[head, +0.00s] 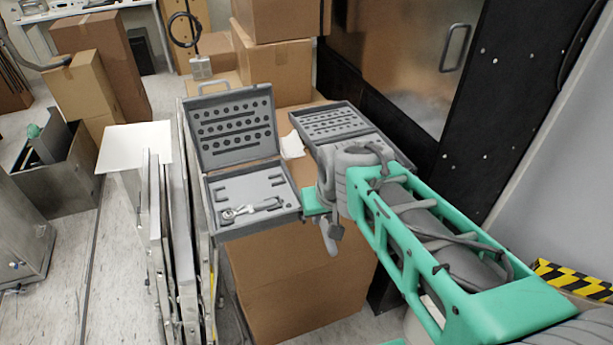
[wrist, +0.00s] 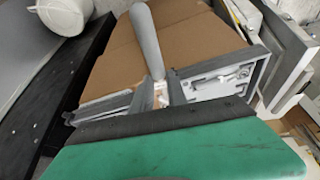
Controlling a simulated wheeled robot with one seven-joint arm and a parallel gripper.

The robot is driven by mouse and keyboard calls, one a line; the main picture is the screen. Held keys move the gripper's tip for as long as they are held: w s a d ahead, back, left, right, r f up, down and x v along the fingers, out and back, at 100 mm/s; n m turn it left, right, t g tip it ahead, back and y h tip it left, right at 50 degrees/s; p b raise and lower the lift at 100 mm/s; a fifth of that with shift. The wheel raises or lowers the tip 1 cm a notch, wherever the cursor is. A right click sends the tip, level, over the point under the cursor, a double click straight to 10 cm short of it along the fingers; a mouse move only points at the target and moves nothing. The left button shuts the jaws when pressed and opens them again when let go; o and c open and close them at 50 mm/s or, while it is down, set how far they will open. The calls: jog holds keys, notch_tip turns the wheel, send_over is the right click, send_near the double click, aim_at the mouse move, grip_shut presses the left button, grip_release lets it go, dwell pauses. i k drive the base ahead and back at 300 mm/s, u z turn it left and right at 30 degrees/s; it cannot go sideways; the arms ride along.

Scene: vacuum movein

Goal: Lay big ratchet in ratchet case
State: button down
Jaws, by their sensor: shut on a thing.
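My gripper (head: 322,205) is shut on the big ratchet, whose grey handle (wrist: 147,42) sticks out past the fingers in the wrist view. In the head view a grey piece (head: 329,238), apparently part of it, hangs below the gripper. An open grey case (head: 232,233) lies just left of the gripper, its lid (head: 230,128) raised at the back. A smaller silver ratchet (head: 245,211) lies in its tray, with bare recesses behind. The wrist view shows this case (wrist: 258,72) right of the handle. The ratchet's head is hidden by my gripper.
A second open grey case (head: 330,122) stands behind my arm, partly hidden. Both cases rest on a cardboard box (head: 290,285). Upright metal panels (head: 175,230) stand close on the left. A black-framed door (head: 440,100) is at right.

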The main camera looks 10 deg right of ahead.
aim_at(250, 188)
jog(key=z, duration=0.8)
jog(key=i, duration=0.75)
jog(key=u, duration=2.8)
